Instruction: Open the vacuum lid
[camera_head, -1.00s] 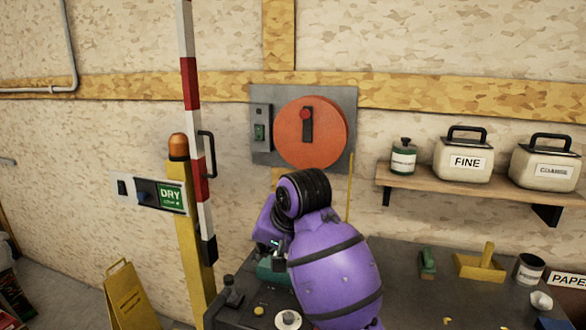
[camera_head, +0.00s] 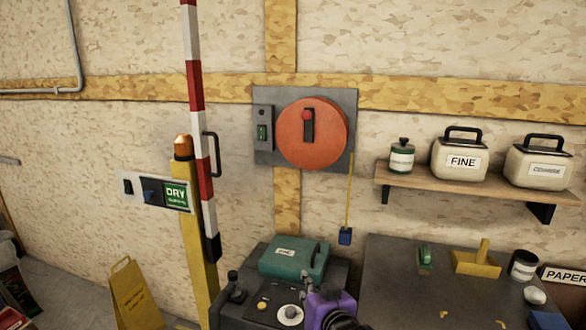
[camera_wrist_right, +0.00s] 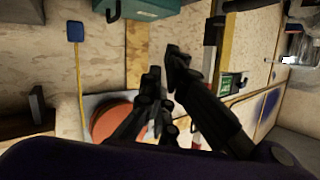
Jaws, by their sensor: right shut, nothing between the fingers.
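A teal lid-like case (camera_head: 293,259) with a small white label lies on top of a dark machine (camera_head: 262,284). It looks down flat. The machine's front panel has a white dial (camera_head: 290,315) and a yellow button (camera_head: 262,306). Part of the teal case also shows at the top of the right wrist view (camera_wrist_right: 150,8). My right gripper (camera_wrist_right: 164,66) is shut and empty in that view, apart from the teal case. In the head view only my purple right arm shows, at the bottom beside the machine. My left gripper is not in view.
An orange disc (camera_head: 311,146) with a red knob is on the wall. A blue pull tag (camera_head: 345,236) hangs from a yellow cord. A red-and-white barrier pole (camera_head: 197,110) stands left of the machine. A dark bench (camera_head: 400,285) with small items is at the right.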

